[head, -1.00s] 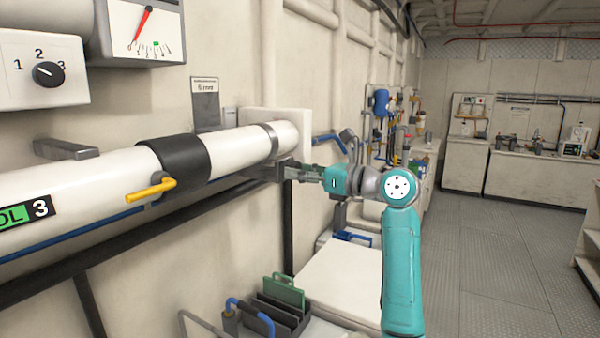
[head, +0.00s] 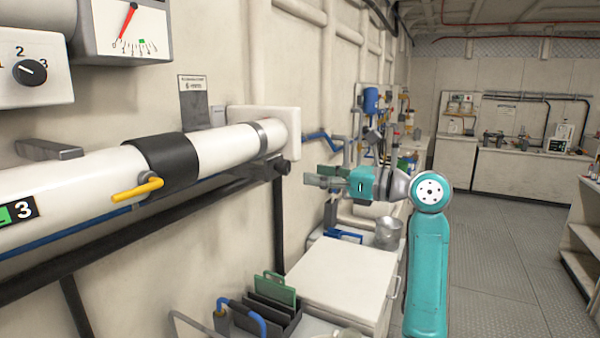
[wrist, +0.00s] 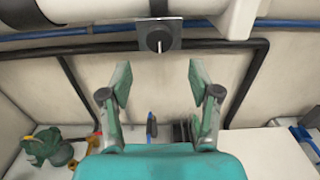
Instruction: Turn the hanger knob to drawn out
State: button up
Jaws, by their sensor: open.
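The hanger knob (head: 282,167) is a dark round knob at the end of a bracket under the far end of the white pipe (head: 222,150). In the wrist view the knob (wrist: 158,42) sits on a square grey plate, its white mark pointing down in the picture. My gripper (head: 312,176) is open and empty, to the right of the knob and apart from it. In the wrist view the gripper's fingers (wrist: 158,76) are spread wide, with the knob beyond them and between their lines.
A yellow lever (head: 138,188) sticks out from the pipe's black sleeve. A black rail (head: 130,228) runs below the pipe. A white cabinet (head: 340,272) and a dark rack with green plates (head: 272,300) stand below. Open floor (head: 500,260) lies to the right.

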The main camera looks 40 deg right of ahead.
jog(key=shift+v, duration=2.2)
